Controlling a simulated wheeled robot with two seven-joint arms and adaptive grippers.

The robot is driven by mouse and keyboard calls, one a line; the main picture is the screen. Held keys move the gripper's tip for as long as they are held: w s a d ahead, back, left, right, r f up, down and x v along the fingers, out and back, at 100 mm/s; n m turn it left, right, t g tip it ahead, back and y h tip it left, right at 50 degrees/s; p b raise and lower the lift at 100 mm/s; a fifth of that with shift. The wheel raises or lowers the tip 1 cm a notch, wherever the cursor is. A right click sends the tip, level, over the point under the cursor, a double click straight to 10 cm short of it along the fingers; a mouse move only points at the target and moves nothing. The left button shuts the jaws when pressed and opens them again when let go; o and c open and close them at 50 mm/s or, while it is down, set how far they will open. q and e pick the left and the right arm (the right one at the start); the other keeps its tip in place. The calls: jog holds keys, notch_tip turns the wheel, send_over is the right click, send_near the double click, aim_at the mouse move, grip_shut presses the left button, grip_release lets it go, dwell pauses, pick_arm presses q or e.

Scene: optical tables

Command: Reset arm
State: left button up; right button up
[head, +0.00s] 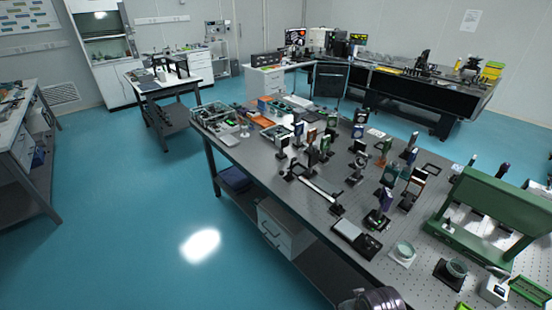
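Neither of my grippers shows in the head view. A rounded dark metallic part (372,299) pokes in at the bottom edge, cut off by the frame; I cannot tell what it is. The optical table (262,158) runs from the middle to the lower right. It carries several upright optic mounts (362,160), a long rail (318,190) and a green frame (500,200) at the right.
Blue floor (130,235) is open at the left. A side bench (20,130) stands at far left, and a black table (425,92) at the back right.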

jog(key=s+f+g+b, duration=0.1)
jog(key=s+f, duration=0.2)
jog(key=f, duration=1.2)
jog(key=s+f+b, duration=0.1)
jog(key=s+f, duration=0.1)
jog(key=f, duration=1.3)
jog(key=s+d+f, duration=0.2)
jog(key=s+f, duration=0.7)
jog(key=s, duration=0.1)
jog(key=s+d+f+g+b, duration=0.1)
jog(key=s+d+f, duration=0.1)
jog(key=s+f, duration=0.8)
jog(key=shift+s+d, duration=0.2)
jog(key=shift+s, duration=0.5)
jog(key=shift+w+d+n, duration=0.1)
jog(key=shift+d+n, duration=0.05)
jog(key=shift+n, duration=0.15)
